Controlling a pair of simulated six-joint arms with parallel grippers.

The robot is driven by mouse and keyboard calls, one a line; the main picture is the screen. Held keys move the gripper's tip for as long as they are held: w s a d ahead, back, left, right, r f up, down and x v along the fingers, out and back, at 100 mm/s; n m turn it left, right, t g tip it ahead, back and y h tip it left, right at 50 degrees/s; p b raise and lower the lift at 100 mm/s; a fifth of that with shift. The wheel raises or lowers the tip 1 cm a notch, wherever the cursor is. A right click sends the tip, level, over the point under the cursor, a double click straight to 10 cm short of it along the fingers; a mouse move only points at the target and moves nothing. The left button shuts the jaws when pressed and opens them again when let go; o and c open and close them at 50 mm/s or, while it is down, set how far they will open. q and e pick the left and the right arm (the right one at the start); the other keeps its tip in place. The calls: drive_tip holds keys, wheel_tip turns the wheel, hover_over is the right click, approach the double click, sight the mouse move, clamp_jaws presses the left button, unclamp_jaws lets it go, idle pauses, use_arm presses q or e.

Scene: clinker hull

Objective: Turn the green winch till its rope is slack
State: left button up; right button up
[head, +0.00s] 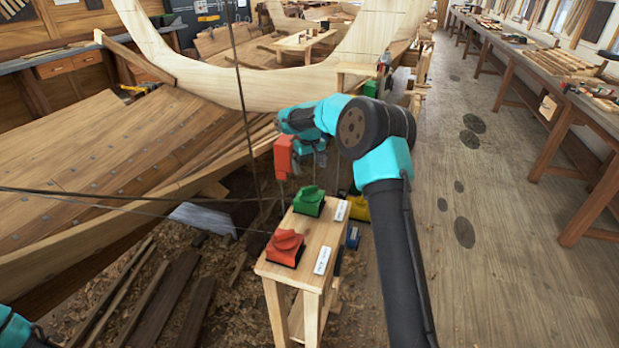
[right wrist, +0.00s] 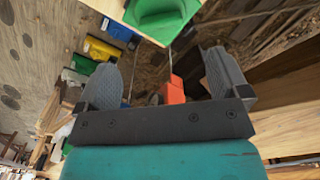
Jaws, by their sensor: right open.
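The green winch (head: 309,201) sits on the far half of a small wooden stand (head: 329,228). A red winch (head: 286,245) sits on the near half. A dark rope (head: 130,196) runs from the left towards the green winch and looks nearly straight. My right gripper (head: 308,161) is open above and beyond the green winch, apart from it. In the right wrist view the green winch (right wrist: 162,16) is at the top edge, partly cut off, beyond the open fingers (right wrist: 165,68). The winch's handle detail is unclear. My left gripper is out of view.
An orange-red block (head: 284,157) is beside my right gripper; whether it touches is unclear. Thin ropes (head: 240,90) rise near it. The planked hull (head: 110,150) fills the left. Yellow and blue items (head: 352,237) lie right of the stand. The floor (head: 500,250) at right is clear.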

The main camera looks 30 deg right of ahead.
wheel_tip(320, 180, up, 8)
drive_tip(key=shift+f, duration=0.25)
idle(0.4)
